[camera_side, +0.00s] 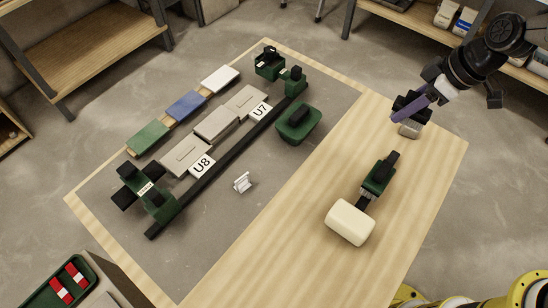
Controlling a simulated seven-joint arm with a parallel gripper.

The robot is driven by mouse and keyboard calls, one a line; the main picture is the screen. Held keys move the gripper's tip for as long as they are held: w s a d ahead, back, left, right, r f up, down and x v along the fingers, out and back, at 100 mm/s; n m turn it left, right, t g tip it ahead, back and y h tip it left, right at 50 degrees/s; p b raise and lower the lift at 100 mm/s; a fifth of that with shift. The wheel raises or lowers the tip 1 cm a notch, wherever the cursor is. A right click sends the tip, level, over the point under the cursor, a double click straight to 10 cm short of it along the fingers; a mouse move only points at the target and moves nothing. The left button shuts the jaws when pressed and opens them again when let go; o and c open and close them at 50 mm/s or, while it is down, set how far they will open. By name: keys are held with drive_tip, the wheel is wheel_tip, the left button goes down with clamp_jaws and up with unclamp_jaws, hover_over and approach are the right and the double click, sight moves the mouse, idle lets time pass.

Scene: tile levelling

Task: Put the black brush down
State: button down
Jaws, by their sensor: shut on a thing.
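My gripper (418,102) is at the upper right, over the far right part of the wooden table top (440,160). It is shut on the black brush (404,101), whose dark body shows behind a purple bar at the gripper. The brush's pale grey bristles (410,130) point down, at or just above the wood; I cannot tell whether they touch. The fingers partly hide the brush.
A mallet with a cream head (350,223) and green-black handle (379,177) lies nearby on the wood. A green tool with a black grip (298,122), tiles (217,124), a black rail (225,167) and a small white piece (242,182) occupy the grey area. Bare wood lies left of the brush.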

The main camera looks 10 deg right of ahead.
drive_tip(key=s+a+n, duration=0.1)
drive_tip(key=s+a, duration=0.2)
drive_tip(key=a, duration=0.3)
drive_tip(key=s+a+n+g, duration=0.1)
drive_tip(key=s+a, duration=0.1)
drive_tip(key=a, duration=0.4)
drive_tip(key=s+a+n, duration=0.1)
drive_tip(key=s+a, duration=0.2)
drive_tip(key=a, duration=0.3)
hover_over(258, 160)
drive_tip(key=d, duration=0.2)
drive_tip(key=shift+y, duration=0.3)
drive_tip(key=f, duration=1)
drive_tip(key=shift+s+a, duration=0.15)
drive_tip(key=shift+s, duration=0.2)
drive_tip(key=shift+w+a+f, duration=0.1)
drive_tip(key=shift+a+f, duration=0.05)
drive_tip(key=shift+f, duration=1.65)
drive_tip(key=shift+f, duration=0.1)
drive_tip(key=c, duration=0.5)
unclamp_jaws()
drive_tip(key=shift+n, duration=0.3)
